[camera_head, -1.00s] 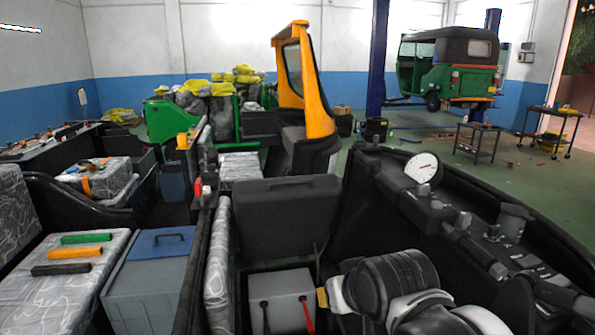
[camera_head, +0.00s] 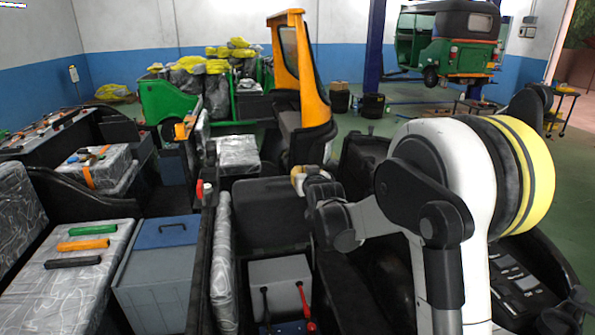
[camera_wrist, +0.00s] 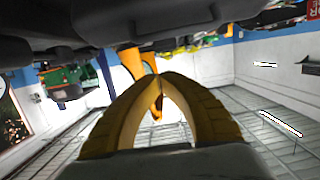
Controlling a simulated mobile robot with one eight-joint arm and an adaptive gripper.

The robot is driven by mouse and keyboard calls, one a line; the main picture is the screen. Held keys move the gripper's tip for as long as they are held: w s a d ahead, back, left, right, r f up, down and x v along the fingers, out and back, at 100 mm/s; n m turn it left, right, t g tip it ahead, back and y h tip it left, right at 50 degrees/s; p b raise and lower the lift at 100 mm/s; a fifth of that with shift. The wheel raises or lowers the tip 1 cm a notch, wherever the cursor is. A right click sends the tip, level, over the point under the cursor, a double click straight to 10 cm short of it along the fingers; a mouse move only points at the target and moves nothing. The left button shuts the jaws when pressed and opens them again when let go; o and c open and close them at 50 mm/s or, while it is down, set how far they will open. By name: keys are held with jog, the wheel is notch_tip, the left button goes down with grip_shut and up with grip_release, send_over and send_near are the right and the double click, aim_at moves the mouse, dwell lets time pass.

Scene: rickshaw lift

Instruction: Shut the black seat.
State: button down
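The black seat (camera_head: 268,222) stands raised, nearly upright, behind the open bay in the head view. A grey box (camera_head: 280,275) with black and red cables sits in the bay below it. My gripper (camera_head: 297,178) is at the seat's upper right corner; whether it touches the seat is unclear. In the wrist view my gripper's yellow fingers (camera_wrist: 152,78) arch together and their tips appear to meet, with nothing visible held between them. A dark surface with a recess (camera_wrist: 170,30), probably the seat, fills the top of the wrist view.
A grey bin with a blue lid (camera_head: 160,255) and a wrapped block with coloured bars (camera_head: 75,275) stand at left. A wrapped cushion (camera_head: 223,260) borders the bay. An orange-framed vehicle part (camera_head: 312,95) rises behind the seat. Open floor lies at the back right.

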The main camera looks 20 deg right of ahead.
jog(key=b+x, duration=0.2)
jog(key=x, duration=0.7)
jog(key=shift+w+f, duration=0.25)
jog(key=shift+w, duration=0.1)
jog(key=s+f, duration=0.1)
jog(key=s+b, duration=0.1)
jog(key=s, duration=0.1)
jog(key=shift+a+f, duration=0.1)
jog(key=shift+f, duration=0.3)
jog(key=shift+s+f+b, duration=0.1)
jog(key=shift+f+b, duration=0.15)
jog(key=shift+b, duration=0.05)
jog(key=shift+s+r, duration=0.1)
jog(key=shift+f, duration=0.2)
